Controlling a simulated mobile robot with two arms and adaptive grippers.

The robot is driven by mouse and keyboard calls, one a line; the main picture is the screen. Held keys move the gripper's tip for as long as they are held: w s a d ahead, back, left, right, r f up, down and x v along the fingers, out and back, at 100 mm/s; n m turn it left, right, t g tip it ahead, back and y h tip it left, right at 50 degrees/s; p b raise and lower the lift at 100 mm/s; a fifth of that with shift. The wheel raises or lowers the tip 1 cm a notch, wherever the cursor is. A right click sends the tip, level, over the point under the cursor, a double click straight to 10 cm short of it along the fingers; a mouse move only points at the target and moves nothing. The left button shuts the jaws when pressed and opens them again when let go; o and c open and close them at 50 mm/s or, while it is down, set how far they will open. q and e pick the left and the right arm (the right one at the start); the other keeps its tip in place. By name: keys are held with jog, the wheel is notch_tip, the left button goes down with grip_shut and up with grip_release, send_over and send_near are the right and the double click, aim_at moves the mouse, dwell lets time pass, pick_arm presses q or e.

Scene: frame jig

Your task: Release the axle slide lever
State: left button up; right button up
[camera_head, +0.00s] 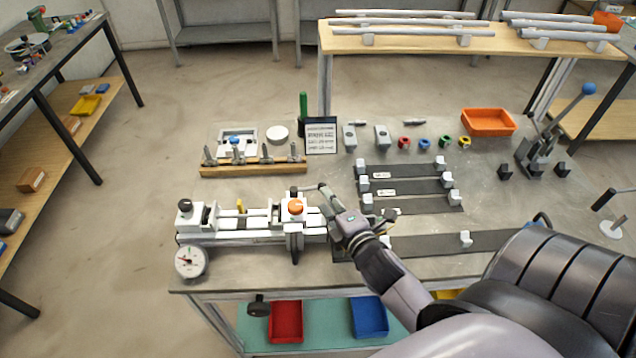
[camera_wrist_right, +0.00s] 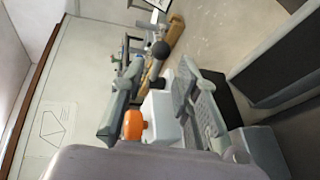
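The white axle fixture (camera_head: 255,222) lies along the front left of the bench. Its right-hand block carries an orange knob (camera_head: 296,206), which also shows in the right wrist view (camera_wrist_right: 133,125). A black ball knob (camera_wrist_right: 160,50) shows beyond the fingertips in the wrist view; I cannot tell for sure which lever it belongs to. Another dark knob (camera_head: 185,204) tops the fixture's left end. My right gripper (camera_head: 318,198) is just right of the orange-knobbed block, its fingers apart with a gap between them (camera_wrist_right: 158,72). I see nothing gripped. My left gripper is out of view.
A round dial gauge (camera_head: 190,262) stands at the bench's front left corner. Behind the fixture is a wooden rack (camera_head: 252,170) with upright pins. Dark strips with white blocks (camera_head: 410,187) lie to the right. An orange tray (camera_head: 488,122) and a blue-knobbed lever (camera_head: 588,90) are farther back.

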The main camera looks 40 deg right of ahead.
aim_at(318, 187)
jog(key=x, duration=0.5)
jog(key=shift+w+d+p, duration=0.1)
jog(key=shift+w+p, duration=0.25)
jog(key=shift+p, duration=0.05)
jog(key=shift+w+d+f, duration=0.1)
jog(key=shift+w+f, duration=0.05)
jog(key=shift+w, duration=0.25)
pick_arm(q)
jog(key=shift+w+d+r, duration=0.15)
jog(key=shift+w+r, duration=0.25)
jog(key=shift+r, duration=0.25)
pick_arm(e)
jog(key=shift+c, duration=0.6)
grip_shut()
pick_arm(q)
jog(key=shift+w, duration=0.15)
